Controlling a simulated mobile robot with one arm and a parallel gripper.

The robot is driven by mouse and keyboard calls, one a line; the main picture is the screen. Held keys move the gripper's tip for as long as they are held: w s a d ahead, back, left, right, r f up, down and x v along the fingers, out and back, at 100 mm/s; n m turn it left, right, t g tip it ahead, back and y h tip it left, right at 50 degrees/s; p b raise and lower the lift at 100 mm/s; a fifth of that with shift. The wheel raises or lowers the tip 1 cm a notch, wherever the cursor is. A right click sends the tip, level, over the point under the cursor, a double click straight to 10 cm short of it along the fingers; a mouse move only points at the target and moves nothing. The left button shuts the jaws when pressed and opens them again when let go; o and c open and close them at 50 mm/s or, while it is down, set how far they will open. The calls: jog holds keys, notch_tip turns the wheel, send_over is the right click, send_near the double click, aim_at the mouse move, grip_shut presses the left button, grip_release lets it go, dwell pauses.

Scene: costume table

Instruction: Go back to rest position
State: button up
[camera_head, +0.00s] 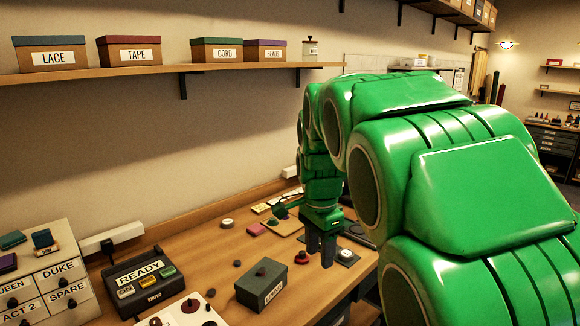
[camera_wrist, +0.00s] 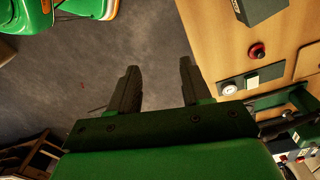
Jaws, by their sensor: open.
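My green arm fills the right of the head view and reaches over the costume table (camera_head: 215,262). My gripper (camera_head: 321,258) points downward near the table's front edge, with its dark fingers apart. In the wrist view my gripper (camera_wrist: 160,78) is open, and nothing is between the fingers. Bare grey floor (camera_wrist: 150,40) shows beyond them, with the table edge to the right. A red-topped knob (camera_wrist: 257,51) and a dark plate with a white round dial (camera_wrist: 229,88) lie on the table beside the fingers.
A dark labelled box (camera_head: 262,287), a READY button panel (camera_head: 140,277) and a labelled drawer unit (camera_head: 42,275) stand on the table. Several small items lie near the gripper. A shelf (camera_head: 150,74) with labelled boxes hangs on the wall. Open floor lies left in the wrist view.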

jog(key=s+d+f+n, duration=0.2)
jog(key=s+n, duration=0.2)
jog(key=s, duration=0.7)
jog(key=s+d+f+n+g, duration=0.1)
jog(key=s+d+f+n, duration=0.1)
jog(key=s, duration=0.8)
jog(key=s+d+f+n, duration=0.3)
jog(key=s+d+n, duration=0.1)
jog(key=s, duration=0.7)
jog(key=shift+s+d+n+g, duration=0.25)
jog(key=shift+s+n+g, duration=0.15)
jog(key=shift+n, duration=0.4)
jog(key=shift+f, duration=0.1)
